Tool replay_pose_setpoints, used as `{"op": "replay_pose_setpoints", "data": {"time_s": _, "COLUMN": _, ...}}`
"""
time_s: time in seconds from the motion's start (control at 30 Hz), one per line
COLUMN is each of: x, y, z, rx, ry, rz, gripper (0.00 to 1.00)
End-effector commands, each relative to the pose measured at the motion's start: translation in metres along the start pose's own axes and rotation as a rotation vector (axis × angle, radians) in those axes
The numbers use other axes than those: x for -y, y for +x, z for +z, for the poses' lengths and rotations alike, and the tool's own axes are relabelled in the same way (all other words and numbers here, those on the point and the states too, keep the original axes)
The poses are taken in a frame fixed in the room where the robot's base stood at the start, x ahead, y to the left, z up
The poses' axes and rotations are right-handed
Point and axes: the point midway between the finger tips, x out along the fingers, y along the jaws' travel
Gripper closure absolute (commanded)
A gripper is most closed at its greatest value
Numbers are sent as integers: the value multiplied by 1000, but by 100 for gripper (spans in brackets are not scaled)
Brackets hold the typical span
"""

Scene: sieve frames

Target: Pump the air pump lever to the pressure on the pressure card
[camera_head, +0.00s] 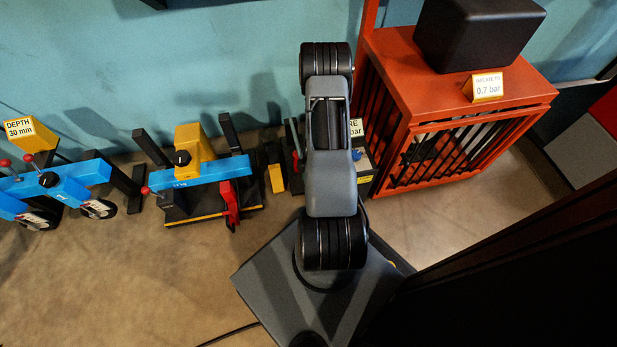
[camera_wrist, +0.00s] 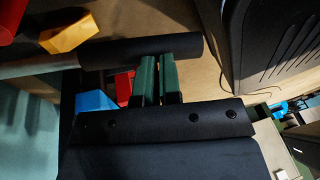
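The pressure card (camera_head: 487,87) stands on the red cabinet at the right and reads 0.7 bar. A grey unit (camera_head: 364,166) with a blue knob and a partly covered label ending in "RE" shows just right of my arm, which hides much of it. In the wrist view a thick black bar (camera_wrist: 105,54), which looks like the pump lever's grip, lies crosswise at my fingertips. My gripper (camera_wrist: 159,62) has two green fingers close together with only a thin slit between them. They meet the bar but do not straddle it; contact is unclear. In the head view my arm hides the fingers.
The red barred cabinet (camera_head: 389,72) with a black box (camera_head: 478,34) stands close on the right. Left are a blue-and-yellow fixture (camera_head: 199,173) and another blue fixture (camera_head: 89,172) by a "DEPTH 30 mm" sign (camera_head: 20,130). Floor at the lower left is clear except for a cable.

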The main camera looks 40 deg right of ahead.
Motion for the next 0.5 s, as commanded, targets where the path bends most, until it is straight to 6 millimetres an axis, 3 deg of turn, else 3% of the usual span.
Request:
{"op": "replay_pose_setpoints", "data": {"time_s": 0.17, "x": 7, "y": -2, "z": -5, "rx": -8, "ry": -1, "rz": -19, "gripper": 100}}
{"op": "replay_pose_setpoints", "data": {"time_s": 0.37, "x": 9, "y": -35, "z": -19, "rx": -5, "ry": -5, "rz": -14, "gripper": 100}}
{"op": "replay_pose_setpoints", "data": {"time_s": 0.5, "x": 21, "y": -61, "z": -21, "rx": -5, "ry": -2, "rz": -11, "gripper": 100}}
